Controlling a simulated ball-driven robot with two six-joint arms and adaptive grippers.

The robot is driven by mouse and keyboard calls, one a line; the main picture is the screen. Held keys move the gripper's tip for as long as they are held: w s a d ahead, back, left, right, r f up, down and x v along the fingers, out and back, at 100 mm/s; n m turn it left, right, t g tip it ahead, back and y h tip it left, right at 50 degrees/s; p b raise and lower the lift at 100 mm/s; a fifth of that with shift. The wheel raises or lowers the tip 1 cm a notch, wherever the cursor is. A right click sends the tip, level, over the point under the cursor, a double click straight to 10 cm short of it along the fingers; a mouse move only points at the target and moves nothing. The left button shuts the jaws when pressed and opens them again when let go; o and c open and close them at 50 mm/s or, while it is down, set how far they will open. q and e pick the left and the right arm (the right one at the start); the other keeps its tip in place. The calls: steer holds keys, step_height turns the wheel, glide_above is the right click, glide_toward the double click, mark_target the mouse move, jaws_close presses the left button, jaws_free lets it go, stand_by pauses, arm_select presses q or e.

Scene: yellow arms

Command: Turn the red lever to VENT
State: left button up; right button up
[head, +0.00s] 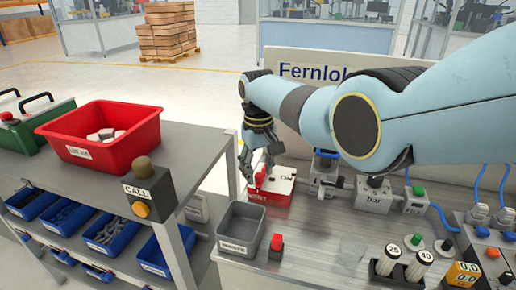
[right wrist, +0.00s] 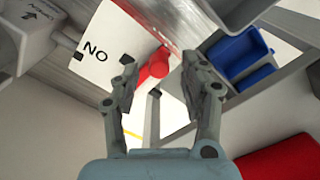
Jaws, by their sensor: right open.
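The red lever (head: 260,177) sits on a red and white box (head: 284,184) near the middle of the head view, at the table's back left. My right gripper (head: 256,164) reaches down over the lever, fingers apart and empty. In the right wrist view the lever's red end (right wrist: 156,68) shows between the two open fingertips (right wrist: 158,76), close to them; whether it lies inside the grip I cannot tell. The gripper partly hides the lever in the head view. My left gripper is not in view.
A grey bin (head: 241,228) and a red-topped button (head: 276,245) stand in front of the box. Valve and gauge units (head: 374,190) stand to its right. A side cart with a red bin (head: 103,150) and a CALL post (head: 148,190) is at left, with a gap between.

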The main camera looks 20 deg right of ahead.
mark_target(258, 174)
step_height(258, 174, up, 11)
steer(key=shift+f, duration=0.2)
